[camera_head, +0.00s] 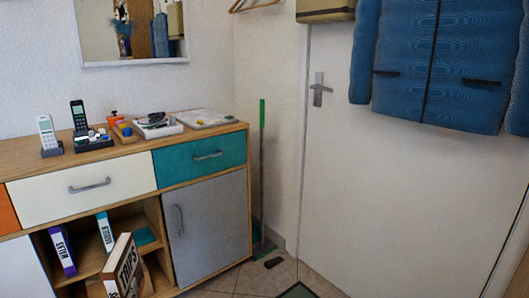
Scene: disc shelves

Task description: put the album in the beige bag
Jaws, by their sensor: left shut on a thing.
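The album (122,265), brown with a white face lettered "TRIPS", is tilted at the front of the cabinet's open compartment. Its lower end is cut off by the picture's bottom edge. My left gripper is shut on it, but the fingers are mostly hidden behind the album and below the edge, so little of them can be made out. A beige bag (325,9) shows at the top, high against the door, with its upper part cut off. My right gripper is not in view.
The cabinet (203,223) carries phones (46,134) and small trays (158,128) on top. Two more albums (62,251) (105,232) stand inside it. A blue jacket (440,60) hangs on the white door (400,180). A green broom (262,170) stands in the corner; a dark object lies on the floor.

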